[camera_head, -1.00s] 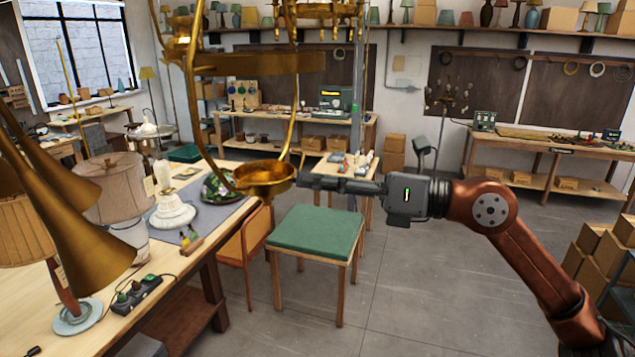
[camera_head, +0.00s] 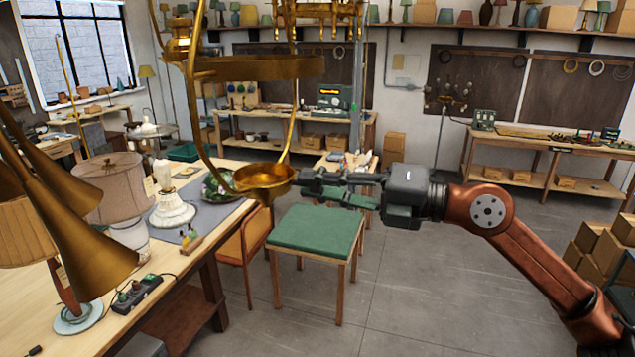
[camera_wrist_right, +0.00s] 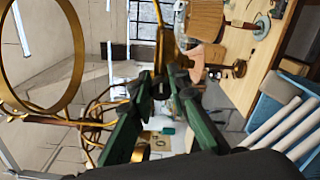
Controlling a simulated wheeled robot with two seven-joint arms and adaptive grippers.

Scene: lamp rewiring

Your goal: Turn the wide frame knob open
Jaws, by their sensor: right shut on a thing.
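A tall brass frame (camera_head: 202,110) hangs in the left middle of the head view, with a round brass cup (camera_head: 264,180) at its lower end. My right gripper (camera_head: 304,180) reaches in from the right and its fingertips are at the right side of this cup. It is shut on a small part there, which I take to be the wide frame knob; the fingertips hide it. In the right wrist view the green fingers (camera_wrist_right: 160,88) close in against brass parts, with a curved brass bar (camera_wrist_right: 165,38) just beyond them. My left gripper is not in view.
Brass cones (camera_head: 75,225) hang in the left foreground over a wooden workbench (camera_head: 180,268) with lamps and a power strip (camera_head: 137,292). A stool with a green seat (camera_head: 316,229) stands below my right gripper. The floor to its right is clear.

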